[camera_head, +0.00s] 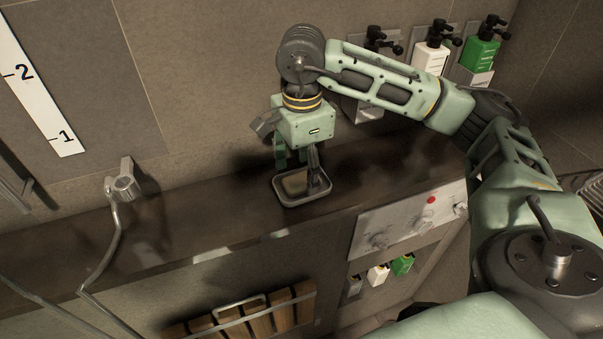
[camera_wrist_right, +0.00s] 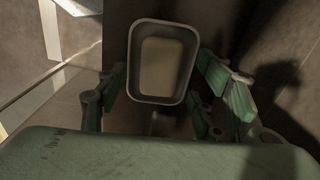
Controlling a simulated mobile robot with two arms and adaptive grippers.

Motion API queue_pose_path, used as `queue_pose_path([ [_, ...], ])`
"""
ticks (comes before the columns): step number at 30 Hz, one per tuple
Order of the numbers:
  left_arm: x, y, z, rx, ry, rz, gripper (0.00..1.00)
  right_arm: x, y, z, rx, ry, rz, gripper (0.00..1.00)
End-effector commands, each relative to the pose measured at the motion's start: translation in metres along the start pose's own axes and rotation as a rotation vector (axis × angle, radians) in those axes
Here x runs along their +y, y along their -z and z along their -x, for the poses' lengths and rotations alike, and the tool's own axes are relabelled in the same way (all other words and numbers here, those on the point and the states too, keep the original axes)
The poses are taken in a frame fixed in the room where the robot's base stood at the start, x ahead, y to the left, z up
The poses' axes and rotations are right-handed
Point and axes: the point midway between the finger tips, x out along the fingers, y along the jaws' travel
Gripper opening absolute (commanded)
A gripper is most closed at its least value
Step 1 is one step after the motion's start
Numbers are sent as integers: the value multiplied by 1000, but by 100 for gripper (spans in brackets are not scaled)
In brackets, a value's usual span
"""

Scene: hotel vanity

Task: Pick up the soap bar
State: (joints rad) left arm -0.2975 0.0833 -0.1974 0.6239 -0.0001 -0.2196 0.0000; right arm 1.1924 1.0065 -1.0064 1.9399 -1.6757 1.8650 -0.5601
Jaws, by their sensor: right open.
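The pale beige soap bar (camera_wrist_right: 160,66) lies in a grey rectangular dish (camera_wrist_right: 190,90) in the right wrist view. In the head view the dish (camera_head: 302,204) stands on the dark shelf, and the soap bar (camera_head: 291,185) shows inside it, partly hidden by a finger. My right gripper (camera_head: 298,168) points down just above the dish, at its back side. In the wrist view its open, empty fingers (camera_wrist_right: 160,100) lie to either side of the dish's near part. I cannot tell whether they touch the dish. My left gripper is not in view.
The dark shelf (camera_head: 150,235) is clear left of the dish. A metal fixture (camera_head: 122,188) is on the wall at left. Dispensers, one white (camera_head: 432,60) and one green (camera_head: 481,55), hang at back right. A wooden slatted rack (camera_head: 240,318) is below.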

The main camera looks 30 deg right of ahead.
Motion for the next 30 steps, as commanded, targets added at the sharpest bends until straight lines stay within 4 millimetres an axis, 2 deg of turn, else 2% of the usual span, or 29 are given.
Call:
queue_pose_path([
  [4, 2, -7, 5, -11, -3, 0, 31, 0, 0, -13, 0, 0, 1, 61],
  [11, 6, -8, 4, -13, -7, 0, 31, 0, -1, -16, -2, 1, 1, 61],
  [28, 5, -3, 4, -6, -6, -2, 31, 0, 0, -17, 0, 0, 0, 13],
  [30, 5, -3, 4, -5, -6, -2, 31, 0, 0, -17, 0, 0, 0, 11],
])
